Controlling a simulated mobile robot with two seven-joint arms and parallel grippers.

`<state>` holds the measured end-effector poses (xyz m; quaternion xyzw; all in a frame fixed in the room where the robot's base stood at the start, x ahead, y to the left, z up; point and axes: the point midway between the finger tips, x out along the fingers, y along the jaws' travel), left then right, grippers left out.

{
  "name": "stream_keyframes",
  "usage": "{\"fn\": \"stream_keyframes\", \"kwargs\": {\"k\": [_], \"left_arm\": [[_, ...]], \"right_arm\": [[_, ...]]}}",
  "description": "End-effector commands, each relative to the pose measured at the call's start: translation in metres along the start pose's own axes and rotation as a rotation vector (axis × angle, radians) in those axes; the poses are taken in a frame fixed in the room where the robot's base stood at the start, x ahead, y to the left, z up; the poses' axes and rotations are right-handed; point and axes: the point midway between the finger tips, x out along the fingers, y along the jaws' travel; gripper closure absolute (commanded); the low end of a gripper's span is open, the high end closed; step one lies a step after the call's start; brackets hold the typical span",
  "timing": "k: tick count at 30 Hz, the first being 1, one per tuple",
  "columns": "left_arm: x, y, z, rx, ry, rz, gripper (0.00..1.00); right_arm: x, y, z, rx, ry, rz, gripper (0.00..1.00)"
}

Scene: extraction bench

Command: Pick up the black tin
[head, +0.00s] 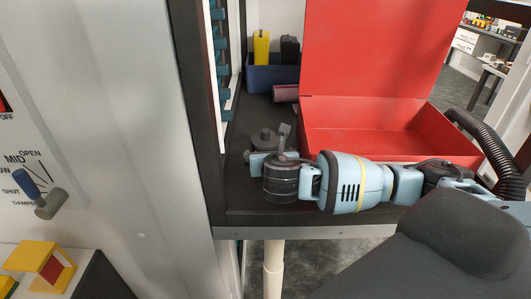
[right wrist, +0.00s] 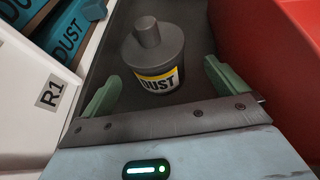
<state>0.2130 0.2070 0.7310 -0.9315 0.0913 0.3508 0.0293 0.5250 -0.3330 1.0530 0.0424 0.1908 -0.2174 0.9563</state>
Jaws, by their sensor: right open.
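The black tin (right wrist: 152,57) stands on the dark bench top in the right wrist view. It has a grey lid with a round knob and a yellow and white label reading "DUST". In the head view the tin (head: 264,139) shows only in part, behind my right gripper. My right gripper (right wrist: 164,88) is open, with its two green fingers apart on either side of the view and the tin beyond and between them. I cannot tell whether a finger touches it. In the head view the right gripper (head: 262,154) is low over the bench's front left. My left gripper is not in view.
A large open red box (head: 365,125) stands right of the tin. A blue bin (head: 272,78) with a yellow and a black item is at the back. A rack with "DUST" labels (right wrist: 68,35) is close on the left.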

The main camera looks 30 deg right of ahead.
Motion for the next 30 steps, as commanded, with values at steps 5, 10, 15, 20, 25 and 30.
{"fn": "stream_keyframes", "kwargs": {"k": [5,10,15,20,25,30], "left_arm": [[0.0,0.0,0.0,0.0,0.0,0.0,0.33],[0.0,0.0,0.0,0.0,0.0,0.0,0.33],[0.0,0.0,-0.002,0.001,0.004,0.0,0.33],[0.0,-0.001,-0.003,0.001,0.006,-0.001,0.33],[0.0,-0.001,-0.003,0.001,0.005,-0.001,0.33],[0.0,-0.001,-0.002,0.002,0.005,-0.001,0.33]], "right_arm": [[0.004,0.001,0.0,0.001,0.0,0.002,0.02],[0.023,0.003,0.0,0.0,-0.001,-0.001,0.02],[0.043,0.005,0.0,0.001,-0.001,0.0,0.02],[0.052,0.004,-0.001,0.001,-0.001,0.0,0.02],[0.053,0.004,-0.001,0.001,0.0,0.001,0.02],[0.053,0.004,-0.001,0.001,0.0,0.001,0.17]]}}
